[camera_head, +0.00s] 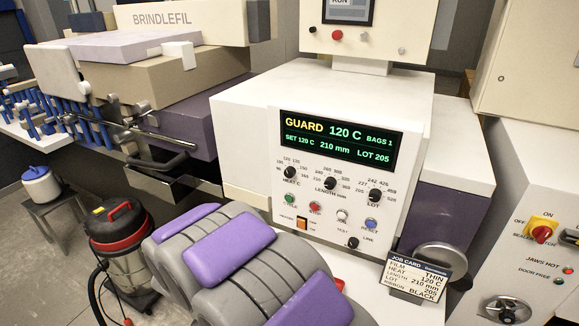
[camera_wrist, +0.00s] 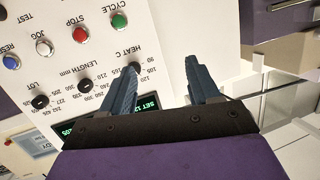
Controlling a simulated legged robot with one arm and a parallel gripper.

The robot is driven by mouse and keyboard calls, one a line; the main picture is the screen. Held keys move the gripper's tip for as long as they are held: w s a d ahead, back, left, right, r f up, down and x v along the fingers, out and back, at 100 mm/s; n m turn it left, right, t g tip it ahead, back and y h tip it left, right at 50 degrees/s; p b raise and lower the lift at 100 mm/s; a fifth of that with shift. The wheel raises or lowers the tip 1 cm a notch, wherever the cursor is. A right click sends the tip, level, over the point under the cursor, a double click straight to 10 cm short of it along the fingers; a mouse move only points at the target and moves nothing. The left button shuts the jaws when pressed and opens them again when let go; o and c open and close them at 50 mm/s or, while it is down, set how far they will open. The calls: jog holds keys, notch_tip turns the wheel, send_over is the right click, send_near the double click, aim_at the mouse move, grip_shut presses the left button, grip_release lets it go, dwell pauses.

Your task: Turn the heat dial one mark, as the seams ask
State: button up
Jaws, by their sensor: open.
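The black heat dial (camera_head: 290,172) is on the white sealer panel, below the left end of the display (camera_head: 340,141). The display reads GUARD 120 C, SET 120 C, 210 mm, LOT 205, BAGS 1. In the wrist view the panel appears upside down. There my gripper (camera_wrist: 165,70) is open and empty, its two dark fingers apart. The left finger's tip overlaps the heat dial (camera_wrist: 135,68) and hides part of it; I cannot tell whether they touch. My gripper's fingers do not show in the head view. No seams are clearly visible.
The length dial (camera_head: 330,183) and lot dial (camera_head: 374,195) sit beside the heat dial. Green (camera_head: 290,200) and red (camera_head: 315,208) buttons are below. A job card (camera_head: 418,277) stands at the lower right, reading THIN film and 210 mm. A vacuum (camera_head: 120,240) stands on the floor.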

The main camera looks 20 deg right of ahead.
notch_tip(320, 180, up, 3)
jog(key=s+d+m+g+h+p, duration=0.1)
jog(key=s+h, duration=0.2)
jog(key=h, duration=0.1)
send_near(288, 175)
jog(key=x, duration=0.8)
jog(key=shift+d+b, duration=0.35)
jog(key=shift+d, duration=0.2)
jog(key=shift+w+d, duration=0.15)
jog(key=shift+w, duration=0.05)
jog(key=shift+w+a+r, duration=0.1)
jog(key=shift+a, duration=0.35)
jog(key=shift+w+a+r, duration=0.1)
jog(key=shift+a, duration=0.3)
jog(key=shift+d+f, duration=0.1)
jog(key=shift+d, duration=0.65)
jog(key=shift+c, duration=1.4)
jog(key=shift+d, duration=0.1)
jog(key=shift+c, duration=0.8)
jog(key=c, duration=0.6)
